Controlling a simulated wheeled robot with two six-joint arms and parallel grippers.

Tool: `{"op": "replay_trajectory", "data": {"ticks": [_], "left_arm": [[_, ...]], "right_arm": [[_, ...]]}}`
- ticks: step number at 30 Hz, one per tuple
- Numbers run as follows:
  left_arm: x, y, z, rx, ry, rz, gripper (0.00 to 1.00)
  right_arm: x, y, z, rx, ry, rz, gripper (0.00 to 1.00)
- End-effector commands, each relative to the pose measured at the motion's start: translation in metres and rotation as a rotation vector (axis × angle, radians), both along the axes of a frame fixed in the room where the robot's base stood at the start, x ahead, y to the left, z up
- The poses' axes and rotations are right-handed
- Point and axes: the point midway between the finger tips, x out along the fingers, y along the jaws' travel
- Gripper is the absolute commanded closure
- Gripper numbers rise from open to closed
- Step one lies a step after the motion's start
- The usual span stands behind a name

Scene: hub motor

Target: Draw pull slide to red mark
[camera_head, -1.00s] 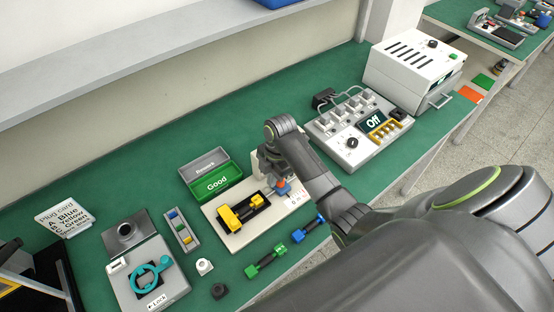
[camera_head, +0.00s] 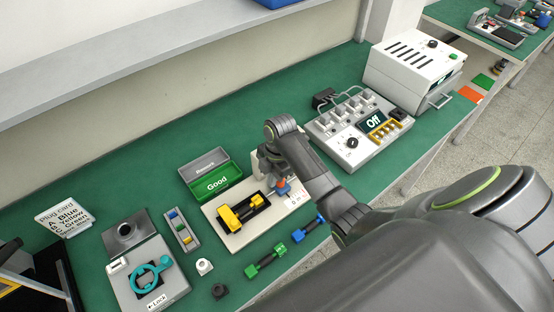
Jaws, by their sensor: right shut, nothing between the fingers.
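A white fixture base (camera_head: 232,238) holds a yellow and black part (camera_head: 243,209) on its middle. At its right end is a small orange and blue piece (camera_head: 283,187), which may be the pull slide. Small red print (camera_head: 295,200) shows on the base's right end; I cannot make out the red mark clearly. My right gripper (camera_head: 275,172) points down at that end, beside the orange piece. It is shut and empty, and my own wrist and forearm partly hide it.
Green (camera_head: 265,261) and blue (camera_head: 308,229) dumbbell-shaped parts lie in front. A white panel reading "Off" (camera_head: 350,145) stands to the right. A grey box with a teal ring (camera_head: 150,278) is at left.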

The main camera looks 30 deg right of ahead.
Motion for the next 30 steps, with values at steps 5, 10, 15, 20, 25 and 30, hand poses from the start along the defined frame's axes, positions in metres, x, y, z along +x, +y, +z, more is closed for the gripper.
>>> {"op": "replay_trajectory", "data": {"ticks": [5, 10, 15, 20, 25, 30], "left_arm": [[0.000, 0.000, -0.001, 0.000, 0.000, 0.000, 0.64], [0.000, 0.000, -0.004, 0.000, 0.000, 0.000, 0.64], [0.000, 0.000, -0.006, 0.000, -0.001, 0.000, 0.64], [0.000, 0.000, -0.008, 0.000, -0.001, 0.000, 0.64], [0.000, 0.000, -0.010, 0.000, -0.001, 0.000, 0.64], [0.000, 0.000, -0.010, 0.000, -0.001, 0.000, 0.64]], "right_arm": [[0.000, 0.000, -0.003, 0.000, 0.000, 0.000, 1.00], [0.000, 0.000, -0.010, 0.000, 0.000, 0.000, 1.00], [0.000, 0.000, -0.017, 0.000, 0.001, -0.001, 1.00], [0.000, 0.000, -0.023, 0.000, 0.000, -0.001, 1.00], [0.000, 0.000, -0.029, 0.000, 0.001, 0.000, 1.00], [0.000, -0.001, -0.030, 0.000, 0.001, 0.000, 1.00]]}}
